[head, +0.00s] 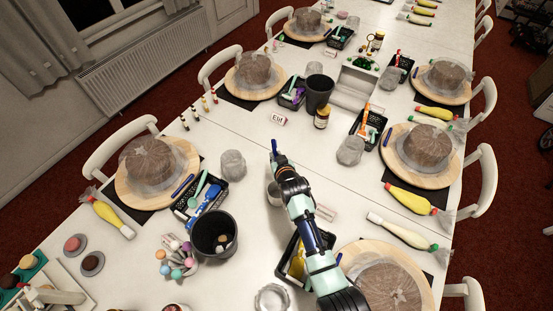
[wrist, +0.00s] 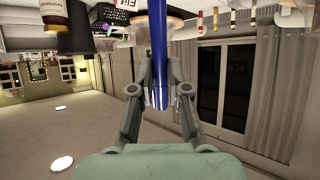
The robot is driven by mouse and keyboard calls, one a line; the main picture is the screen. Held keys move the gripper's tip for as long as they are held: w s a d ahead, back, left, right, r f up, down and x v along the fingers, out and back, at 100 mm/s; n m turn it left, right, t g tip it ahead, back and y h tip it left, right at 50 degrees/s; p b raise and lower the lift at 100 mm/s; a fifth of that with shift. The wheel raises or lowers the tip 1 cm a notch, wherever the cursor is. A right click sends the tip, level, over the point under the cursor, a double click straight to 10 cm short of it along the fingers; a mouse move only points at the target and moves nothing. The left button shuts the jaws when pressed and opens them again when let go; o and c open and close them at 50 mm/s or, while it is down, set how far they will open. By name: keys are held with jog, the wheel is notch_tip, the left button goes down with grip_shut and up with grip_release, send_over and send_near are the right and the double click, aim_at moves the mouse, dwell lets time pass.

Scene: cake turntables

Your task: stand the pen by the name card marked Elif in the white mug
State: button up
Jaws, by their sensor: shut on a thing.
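My gripper (head: 277,157) is shut on a blue pen (head: 274,146), which points up out of the fingers above the table. In the wrist view the blue pen (wrist: 159,45) runs between the two fingers (wrist: 160,88). The name card marked Elif (head: 278,118) stands on the table beyond my gripper, and its edge also shows at the top of the wrist view (wrist: 126,4). A pale round vessel that looks like the white mug (head: 271,194) stands beside my arm, partly hidden by it. Its inside cannot be seen.
A black pot (head: 319,91) and a brown jar (head: 322,117) stand behind right of the card. A wrapped pale cup (head: 232,165) is to the left, a black bucket (head: 213,234) nearer. Several wrapped cakes on wooden turntables (head: 183,190) line both sides. Table around the card is fairly clear.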

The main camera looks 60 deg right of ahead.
jog(key=s+a+f+b, duration=0.1)
jog(key=a+f+b, duration=0.1)
jog(key=f, duration=0.3)
jog(key=s+a+f+b, duration=0.2)
jog(key=f+b, duration=0.1)
jog(key=f, duration=0.2)
jog(key=shift+s+a+f, duration=0.3)
jog(key=shift+f, duration=0.1)
dwell(0.5)
jog(key=o, duration=0.8)
jog(key=shift+o, duration=0.2)
jog(key=v, duration=1.2)
jog(key=shift+w+a+r, duration=0.1)
